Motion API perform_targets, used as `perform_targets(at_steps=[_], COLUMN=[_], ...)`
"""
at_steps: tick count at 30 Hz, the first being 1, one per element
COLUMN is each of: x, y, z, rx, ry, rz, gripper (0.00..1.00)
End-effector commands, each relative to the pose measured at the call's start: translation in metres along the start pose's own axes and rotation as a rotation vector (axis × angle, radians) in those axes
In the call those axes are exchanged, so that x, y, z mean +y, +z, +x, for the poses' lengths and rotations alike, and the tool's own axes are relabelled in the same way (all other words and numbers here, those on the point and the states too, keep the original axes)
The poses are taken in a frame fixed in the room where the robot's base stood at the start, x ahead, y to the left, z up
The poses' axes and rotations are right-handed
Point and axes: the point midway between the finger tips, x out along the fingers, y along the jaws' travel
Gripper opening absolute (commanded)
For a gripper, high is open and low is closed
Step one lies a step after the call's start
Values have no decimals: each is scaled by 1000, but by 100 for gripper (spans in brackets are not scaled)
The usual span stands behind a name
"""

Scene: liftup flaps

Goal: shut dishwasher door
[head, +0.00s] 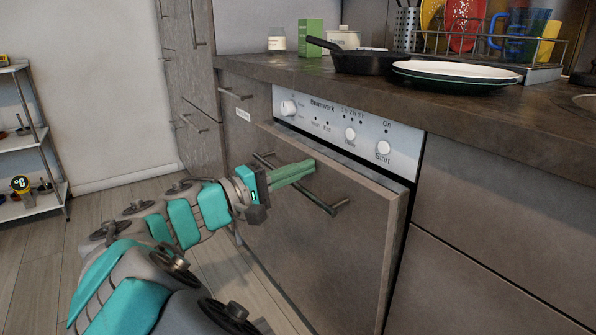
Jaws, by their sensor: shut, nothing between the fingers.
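The dishwasher door (300,245) is a grey-brown panel under the counter, with a dark bar handle (335,207) across its upper part. It stands nearly upright; its top and right edges sit a little out from the cabinet front, with a narrow gap. The white control panel (345,130) with knobs is above it. My gripper (312,167) reaches from the lower left, its green fingers together and empty. The fingertips are at the upper part of the door, above the handle bar. I cannot tell whether they touch the door. My gripper hides part of the handle.
The countertop (490,122) above holds a black pan (365,61), stacked plates (455,76) and a dish rack (480,45). Closed drawers (490,220) are to the right. A white shelf (28,140) stands at far left. The floor (35,270) at the left is clear.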

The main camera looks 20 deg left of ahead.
Motion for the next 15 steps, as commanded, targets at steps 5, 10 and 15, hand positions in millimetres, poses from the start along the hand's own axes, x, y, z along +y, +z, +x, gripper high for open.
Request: perform_targets(at_steps=[5, 10, 15], x=[2, 5, 5], y=[0, 0, 0], z=[12, 48, 71], rx=[-4, -5, 1], ry=[-18, -78, -118], rz=[-2, -2, 0], gripper=[0, 0, 0])
